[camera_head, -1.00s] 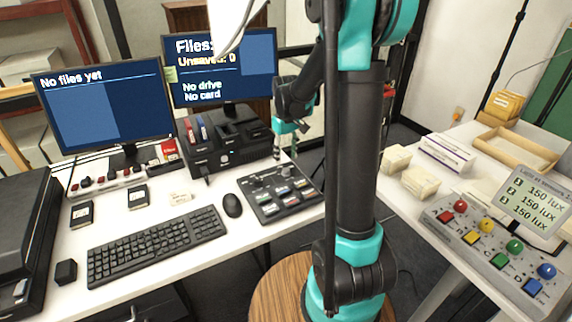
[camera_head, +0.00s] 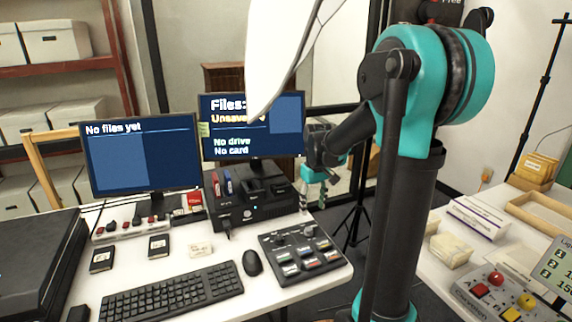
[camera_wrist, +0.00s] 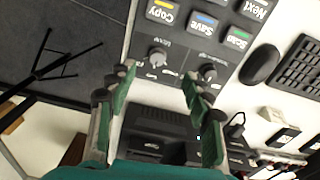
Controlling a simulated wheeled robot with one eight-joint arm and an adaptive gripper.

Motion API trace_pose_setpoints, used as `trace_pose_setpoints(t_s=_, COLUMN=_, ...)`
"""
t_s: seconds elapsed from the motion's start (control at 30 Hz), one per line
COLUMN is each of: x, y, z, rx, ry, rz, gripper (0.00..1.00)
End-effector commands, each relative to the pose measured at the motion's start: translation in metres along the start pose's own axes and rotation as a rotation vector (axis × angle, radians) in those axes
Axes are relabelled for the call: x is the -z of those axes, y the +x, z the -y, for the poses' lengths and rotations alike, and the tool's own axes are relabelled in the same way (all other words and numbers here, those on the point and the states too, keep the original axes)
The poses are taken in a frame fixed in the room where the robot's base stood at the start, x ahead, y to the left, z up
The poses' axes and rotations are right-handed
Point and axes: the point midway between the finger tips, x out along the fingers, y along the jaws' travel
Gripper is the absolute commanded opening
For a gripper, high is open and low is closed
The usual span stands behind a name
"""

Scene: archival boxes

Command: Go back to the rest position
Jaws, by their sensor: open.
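My gripper (camera_head: 318,199) hangs in the air at the right end of the white desk, pointing down, beside the black control panel (camera_head: 300,254). In the wrist view my gripper (camera_wrist: 158,84) shows its two green-padded fingers spread apart with nothing between them. The panel with its knobs and its Copy and Save buttons (camera_wrist: 195,40) lies beyond the fingertips. My teal and black arm stands at the right of the head view and hides part of the room behind it.
Two monitors (camera_head: 140,150) and a black drive unit (camera_head: 245,200) stand on the desk. A keyboard (camera_head: 175,297) and mouse (camera_head: 252,262) lie in front. A second table with cream blocks (camera_head: 450,250) and a button box (camera_head: 495,300) is at the right. A tripod stands behind.

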Motion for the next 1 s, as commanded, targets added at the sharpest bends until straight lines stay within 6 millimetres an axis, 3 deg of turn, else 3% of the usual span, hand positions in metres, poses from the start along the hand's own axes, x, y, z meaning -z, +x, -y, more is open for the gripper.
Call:
trace_pose_setpoints(t_s=0.3, x=-0.113, y=0.032, z=0.022, rx=-0.045, ry=0.213, rz=-0.170, gripper=0.51)
trace_pose_setpoints(t_s=0.5, x=-0.170, y=0.058, z=0.038, rx=-0.060, ry=0.331, rz=-0.270, gripper=0.51)
trace_pose_setpoints(t_s=0.7, x=-0.197, y=0.072, z=0.046, rx=-0.065, ry=0.388, rz=-0.319, gripper=0.51)
trace_pose_setpoints(t_s=1.0, x=-0.199, y=0.074, z=0.046, rx=-0.065, ry=0.396, rz=-0.326, gripper=0.51)
